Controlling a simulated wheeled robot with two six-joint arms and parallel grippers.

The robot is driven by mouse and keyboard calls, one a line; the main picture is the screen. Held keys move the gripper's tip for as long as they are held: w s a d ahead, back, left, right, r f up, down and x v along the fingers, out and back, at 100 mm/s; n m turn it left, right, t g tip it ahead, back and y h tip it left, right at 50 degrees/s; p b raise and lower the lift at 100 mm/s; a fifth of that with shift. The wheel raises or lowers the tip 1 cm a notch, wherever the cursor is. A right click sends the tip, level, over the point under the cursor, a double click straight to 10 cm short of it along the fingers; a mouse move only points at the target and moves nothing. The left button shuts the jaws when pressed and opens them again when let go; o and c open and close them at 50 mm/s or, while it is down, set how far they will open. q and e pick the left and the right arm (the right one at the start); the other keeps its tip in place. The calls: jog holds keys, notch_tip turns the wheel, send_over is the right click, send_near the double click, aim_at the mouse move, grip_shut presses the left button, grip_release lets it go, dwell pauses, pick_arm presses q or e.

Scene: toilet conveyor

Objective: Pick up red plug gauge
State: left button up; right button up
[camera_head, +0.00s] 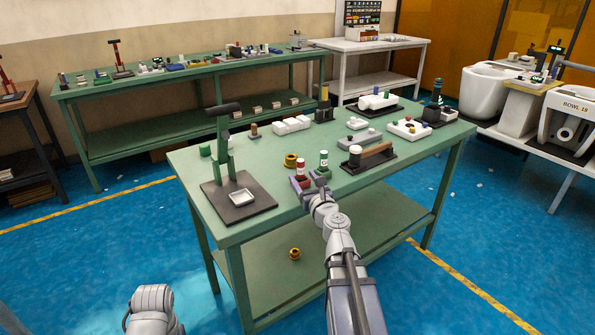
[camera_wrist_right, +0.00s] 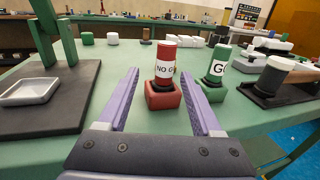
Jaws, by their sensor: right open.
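The red plug gauge (camera_head: 302,165) stands upright near the front edge of the green table, in a small red block. In the right wrist view the gauge (camera_wrist_right: 165,52) has a white label reading "NO GO", and its red block (camera_wrist_right: 163,98) shows below. My right gripper (camera_head: 311,183) is open; its two purple fingers (camera_wrist_right: 161,78) point at the gauge, one to each side of the block in the picture. I cannot tell how far the tips reach past it. A green gauge (camera_wrist_right: 219,58) stands close on the right. My left gripper is not in view.
A dark stand with a white tray (camera_head: 242,197) is at the table's left. A black-ended cylinder on a dark holder (camera_head: 355,155) is to the right of the gauges. White blocks (camera_head: 291,124) stand farther back.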

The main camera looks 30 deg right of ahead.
jog(key=shift+w+d+r, duration=0.1)
jog(key=shift+w+d, duration=0.25)
jog(key=shift+w, duration=0.95)
jog(key=shift+w+d+r, duration=0.1)
jog(key=shift+w+d, duration=0.25)
jog(key=shift+w, duration=0.95)
jog(key=shift+w+d+r, duration=0.1)
jog(key=shift+w+d, duration=0.25)
jog(key=shift+w, duration=0.95)
jog(key=shift+s, duration=0.1)
grip_shut()
